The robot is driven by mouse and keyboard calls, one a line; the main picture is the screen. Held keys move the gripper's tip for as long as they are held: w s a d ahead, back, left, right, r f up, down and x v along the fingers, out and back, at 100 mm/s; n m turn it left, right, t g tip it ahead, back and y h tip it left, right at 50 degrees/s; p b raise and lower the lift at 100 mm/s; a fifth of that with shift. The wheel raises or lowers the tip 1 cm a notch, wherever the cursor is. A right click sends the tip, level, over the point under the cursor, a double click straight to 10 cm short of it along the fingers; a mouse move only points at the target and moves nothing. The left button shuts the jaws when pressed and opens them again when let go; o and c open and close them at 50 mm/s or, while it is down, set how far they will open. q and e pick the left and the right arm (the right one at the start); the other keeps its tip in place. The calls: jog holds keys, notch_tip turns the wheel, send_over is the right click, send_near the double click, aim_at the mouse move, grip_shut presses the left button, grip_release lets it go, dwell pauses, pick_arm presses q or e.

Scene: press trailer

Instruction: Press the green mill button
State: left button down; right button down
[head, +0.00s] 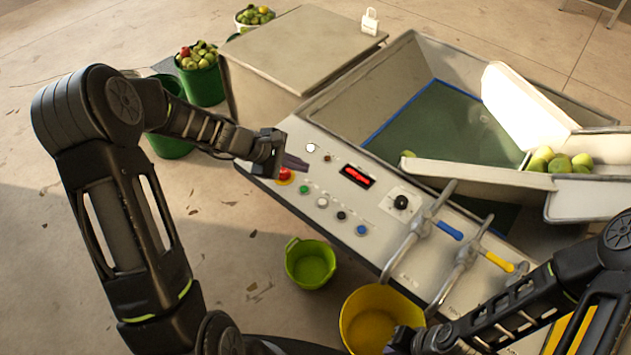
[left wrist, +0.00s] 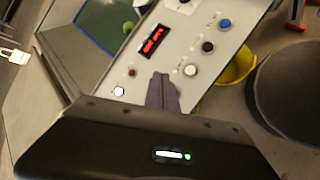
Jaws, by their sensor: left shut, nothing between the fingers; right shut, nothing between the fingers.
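The green button (head: 304,189) sits on the pale control panel (head: 375,212) in the head view, between a red mushroom button (head: 284,174) and a white button (head: 322,202). My left gripper (head: 304,165) is shut and empty. Its fingertips hang over the panel, up from the green button in the picture; I cannot tell their exact height. In the left wrist view the shut fingers (left wrist: 162,82) lie over the panel near the white button (left wrist: 190,70), and the green button seems hidden behind them. My right gripper (head: 400,341) is shut and empty beside the yellow bucket (head: 352,300).
The panel also carries a red display (head: 357,176), a black knob (head: 401,202), a black button (head: 341,215) and a blue button (head: 361,230). Blue-handled (head: 449,230) and yellow-handled (head: 499,262) valves rise at its right. A green bucket (head: 310,264) stands on the floor in front.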

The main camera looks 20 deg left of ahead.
pick_arm(q)
jog(key=shift+w+a+r+t, duration=0.3)
jog(key=shift+w+r, duration=0.25)
jog(key=shift+r, duration=0.3)
jog(key=shift+f, duration=0.1)
jog(key=b, duration=0.6)
send_over(301, 190)
notch_tip(301, 190, down, 8)
jog(key=shift+a+r, duration=0.1)
jog(key=shift+f+b, duration=0.45)
jog(key=shift+b, duration=0.05)
dwell(0.9)
jog(key=shift+f+b, duration=0.4)
jog(key=shift+b, duration=0.1)
